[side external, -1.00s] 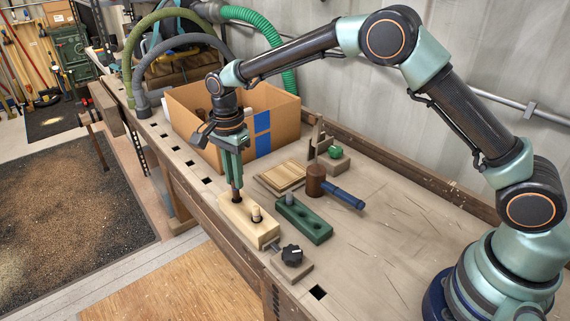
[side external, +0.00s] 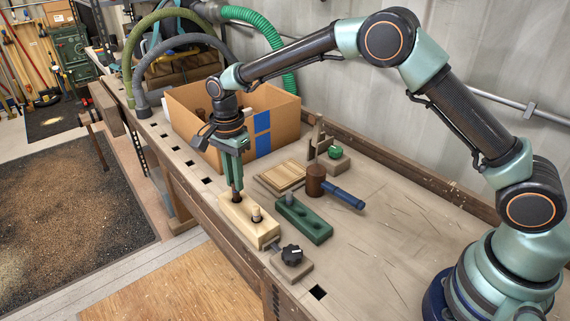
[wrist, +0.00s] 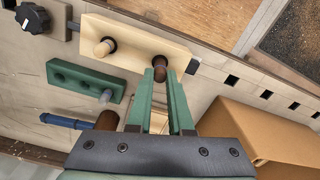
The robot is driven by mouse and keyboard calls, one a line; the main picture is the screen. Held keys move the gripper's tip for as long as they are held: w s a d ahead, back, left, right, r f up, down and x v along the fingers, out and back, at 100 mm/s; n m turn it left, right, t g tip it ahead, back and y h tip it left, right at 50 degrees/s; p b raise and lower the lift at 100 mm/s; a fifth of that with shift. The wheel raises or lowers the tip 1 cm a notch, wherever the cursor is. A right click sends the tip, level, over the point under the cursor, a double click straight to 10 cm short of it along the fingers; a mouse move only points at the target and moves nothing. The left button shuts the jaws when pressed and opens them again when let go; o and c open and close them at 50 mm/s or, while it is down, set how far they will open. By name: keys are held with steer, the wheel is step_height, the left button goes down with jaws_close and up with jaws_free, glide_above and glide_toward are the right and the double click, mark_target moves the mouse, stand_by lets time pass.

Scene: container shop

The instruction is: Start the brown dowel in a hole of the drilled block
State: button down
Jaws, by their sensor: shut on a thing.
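The drilled block (side external: 240,220) is pale wood and lies near the bench's front edge; it also shows in the wrist view (wrist: 136,36). A pale dowel (side external: 256,214) stands in its near hole. My gripper (side external: 237,189) is over the block's far end, shut on the brown dowel (side external: 237,197). In the wrist view the brown dowel (wrist: 159,74) sits between my fingertips, at the block's end hole. Its lower end appears to be at or in that hole; the depth is hidden. The dowel looks about upright.
A green drilled block (side external: 316,233) with a grey dowel (side external: 289,199) lies beside the pale block. A mallet (side external: 316,180), a slatted wooden piece (side external: 281,177) and a cardboard box (side external: 285,115) stand behind. A black knob (side external: 292,255) is at the block's near end.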

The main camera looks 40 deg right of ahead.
steer(key=shift+f, duration=0.7)
stand_by(0.3)
steer(key=c, duration=0.7)
jaws_free()
steer(key=shift+c, duration=0.2)
steer(key=shift+r, duration=0.15)
steer(key=shift+r, duration=3.4)
